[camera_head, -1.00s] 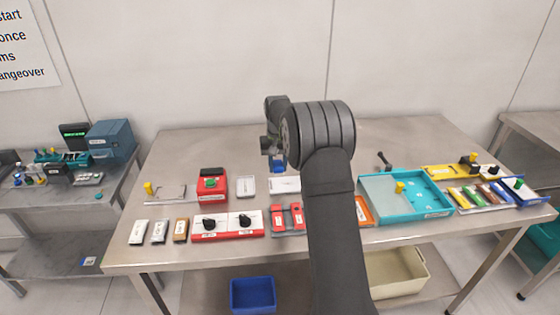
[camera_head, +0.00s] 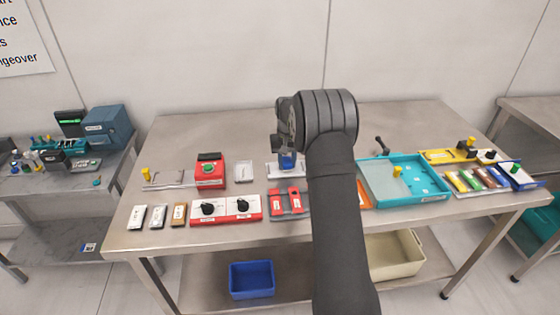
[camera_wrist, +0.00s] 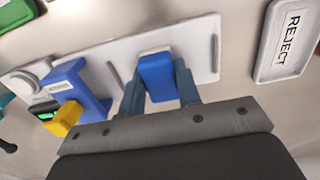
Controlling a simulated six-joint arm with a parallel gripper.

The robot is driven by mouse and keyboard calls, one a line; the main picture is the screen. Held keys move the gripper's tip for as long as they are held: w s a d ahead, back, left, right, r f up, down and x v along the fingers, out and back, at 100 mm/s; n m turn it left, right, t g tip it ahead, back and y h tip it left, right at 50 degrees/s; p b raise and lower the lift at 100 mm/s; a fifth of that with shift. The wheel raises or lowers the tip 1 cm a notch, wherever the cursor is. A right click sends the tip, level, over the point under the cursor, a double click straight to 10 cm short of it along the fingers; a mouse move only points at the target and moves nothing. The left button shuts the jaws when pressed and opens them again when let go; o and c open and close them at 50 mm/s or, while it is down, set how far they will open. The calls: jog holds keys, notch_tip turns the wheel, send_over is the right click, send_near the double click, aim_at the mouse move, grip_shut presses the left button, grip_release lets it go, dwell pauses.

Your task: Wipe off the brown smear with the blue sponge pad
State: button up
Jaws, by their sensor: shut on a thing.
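My gripper (camera_wrist: 159,90) is shut on the blue sponge pad (camera_wrist: 158,76), one finger on each side of it. The pad has a pale strip along its far edge. It is over the middle of a white plate (camera_wrist: 201,48); I cannot tell whether it touches. In the head view my gripper is beside my dark arm, with the blue pad (camera_head: 287,161) at the white plate (camera_head: 281,174). I see no brown smear on the visible part of the plate; the pad, fingers and arm hide some of it.
In the wrist view a blue stand with a yellow part (camera_wrist: 67,116) is left of the pad, and a REJECT tray (camera_wrist: 288,42) is at right. In the head view a red button box (camera_head: 210,173), red holders (camera_head: 284,203) and a teal tray (camera_head: 440,196) stand nearby.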

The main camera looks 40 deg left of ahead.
aim_at(275, 169)
jog(key=shift+w+d, duration=1)
jog(key=shift+d, duration=0.05)
jog(key=shift+s+a, duration=2.5)
notch_tip(275, 169, up, 8)
jog(key=shift+w+d, duration=0.1)
